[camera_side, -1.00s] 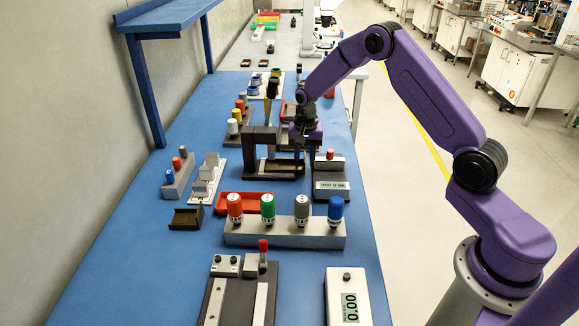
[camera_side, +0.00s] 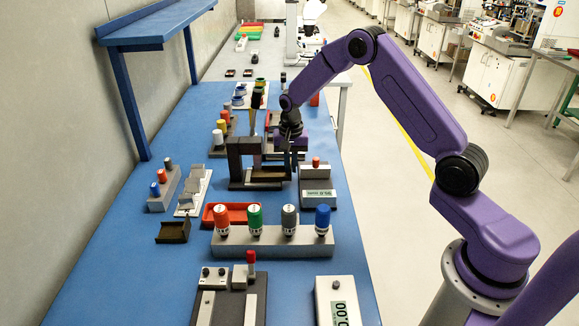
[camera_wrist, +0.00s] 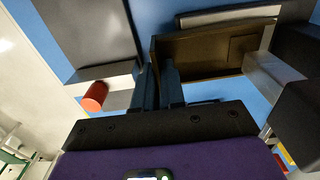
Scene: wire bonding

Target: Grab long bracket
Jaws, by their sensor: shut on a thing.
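The long bracket is a dark brown open channel (camera_wrist: 205,52) in the wrist view, with raised edges and a square patch on its floor. In the side view it lies low by the black frame (camera_side: 265,173). My gripper (camera_wrist: 161,68) is shut on the bracket's near left end, with one finger on each side of its end wall. In the side view my gripper (camera_side: 291,165) reaches down at the right end of the bracket, and the exact contact is too small to see.
A black arch-shaped frame (camera_side: 236,160) stands left of my gripper. A grey unit with a red knob (camera_side: 317,187) is close on the right. A grey block with coloured knobs (camera_side: 272,242) and a small brown bracket (camera_side: 172,231) are in front. Blue table is clear at the front left.

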